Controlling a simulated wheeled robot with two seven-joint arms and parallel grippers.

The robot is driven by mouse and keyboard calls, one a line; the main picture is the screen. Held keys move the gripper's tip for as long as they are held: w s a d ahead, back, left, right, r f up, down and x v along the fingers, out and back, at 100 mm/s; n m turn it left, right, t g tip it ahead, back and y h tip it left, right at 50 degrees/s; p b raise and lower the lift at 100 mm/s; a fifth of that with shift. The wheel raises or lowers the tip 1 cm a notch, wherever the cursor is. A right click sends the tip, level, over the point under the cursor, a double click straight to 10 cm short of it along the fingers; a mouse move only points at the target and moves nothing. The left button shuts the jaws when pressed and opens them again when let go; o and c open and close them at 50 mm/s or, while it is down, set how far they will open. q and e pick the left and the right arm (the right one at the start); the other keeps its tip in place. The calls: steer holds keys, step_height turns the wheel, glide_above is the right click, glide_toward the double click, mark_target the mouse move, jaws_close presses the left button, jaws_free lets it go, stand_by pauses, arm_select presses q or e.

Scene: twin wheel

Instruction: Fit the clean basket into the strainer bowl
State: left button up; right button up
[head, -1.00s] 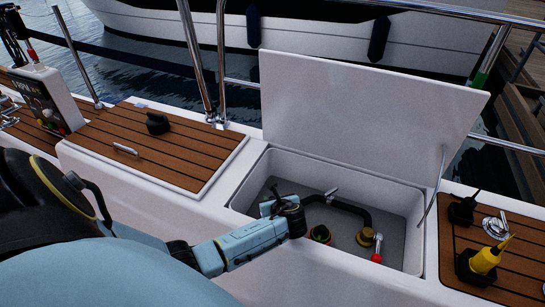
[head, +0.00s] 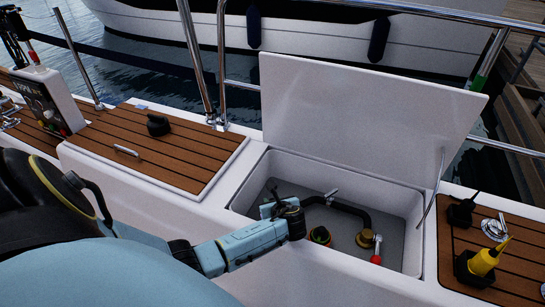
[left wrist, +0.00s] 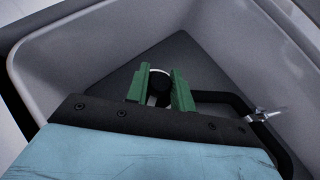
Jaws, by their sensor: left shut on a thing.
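My left gripper (left wrist: 157,92) has green fingers, shut on a small round thing with a pale rim and dark middle (left wrist: 159,76), which may be the basket. In the head view the left gripper (head: 277,198) is over the left part of the open locker, and what it holds is too small to make out. My right gripper is not in view.
The locker lid (head: 365,105) stands open behind. A black hose (head: 350,207), a brass fitting (head: 364,238) and a red-handled valve (head: 376,257) are in the locker.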

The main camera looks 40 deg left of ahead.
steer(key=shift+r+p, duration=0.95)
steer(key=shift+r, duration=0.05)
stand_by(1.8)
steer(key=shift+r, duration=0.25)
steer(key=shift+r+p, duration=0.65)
steer(key=shift+p, duration=0.3)
stand_by(1.9)
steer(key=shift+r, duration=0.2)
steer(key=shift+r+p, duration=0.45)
steer(key=shift+p, duration=0.15)
stand_by(1.3)
